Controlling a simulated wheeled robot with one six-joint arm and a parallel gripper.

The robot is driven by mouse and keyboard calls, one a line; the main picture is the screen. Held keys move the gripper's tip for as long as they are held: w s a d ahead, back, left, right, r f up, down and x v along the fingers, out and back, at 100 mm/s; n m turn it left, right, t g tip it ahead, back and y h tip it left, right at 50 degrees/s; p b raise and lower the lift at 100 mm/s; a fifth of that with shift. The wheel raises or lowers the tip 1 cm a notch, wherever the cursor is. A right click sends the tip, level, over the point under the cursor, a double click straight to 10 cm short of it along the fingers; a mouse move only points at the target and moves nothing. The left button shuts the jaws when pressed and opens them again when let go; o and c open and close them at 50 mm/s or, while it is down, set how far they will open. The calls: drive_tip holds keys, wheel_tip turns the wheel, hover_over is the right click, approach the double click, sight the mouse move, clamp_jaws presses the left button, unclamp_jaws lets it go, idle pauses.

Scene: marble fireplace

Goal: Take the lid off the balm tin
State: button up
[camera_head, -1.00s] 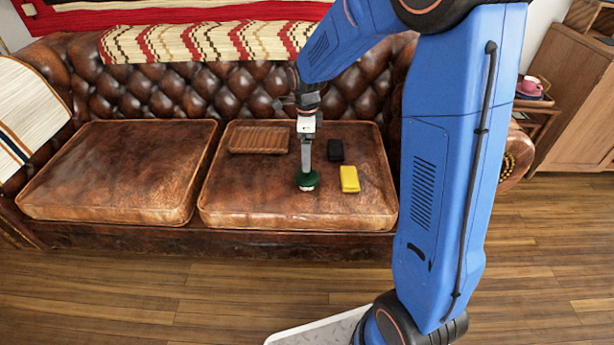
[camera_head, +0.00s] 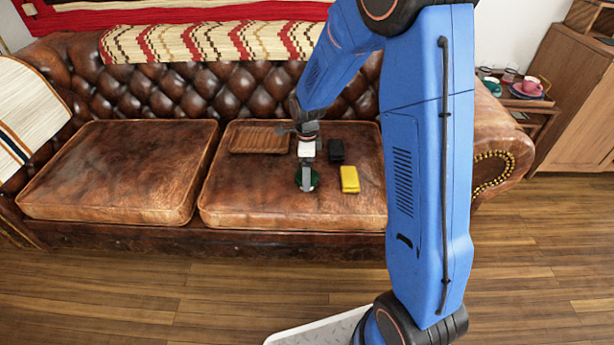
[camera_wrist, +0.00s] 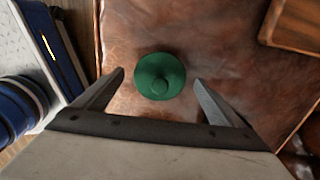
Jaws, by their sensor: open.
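The balm tin's round green lid (camera_wrist: 160,70) has a small raised knob in its middle. It shows in the wrist view between my two fingers, with a gap on each side. In the head view the green lid (camera_head: 316,180) sits on the right sofa cushion near its front, partly hidden behind my gripper (camera_head: 306,188). My gripper is open and empty, pointing down over the lid. The tin's body under the lid is hidden. I cannot tell exactly how high the fingertips are above the cushion.
A wooden slatted tray (camera_head: 259,139) lies behind and left on the same cushion (camera_head: 235,190). A black block (camera_head: 336,150) and a yellow block (camera_head: 349,179) lie to the right of the lid. The left cushion (camera_head: 120,170) is clear. The tufted backrest (camera_head: 180,90) rises behind.

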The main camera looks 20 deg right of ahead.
drive_tip(key=c, duration=1.1)
drive_tip(key=shift+c, duration=0.2)
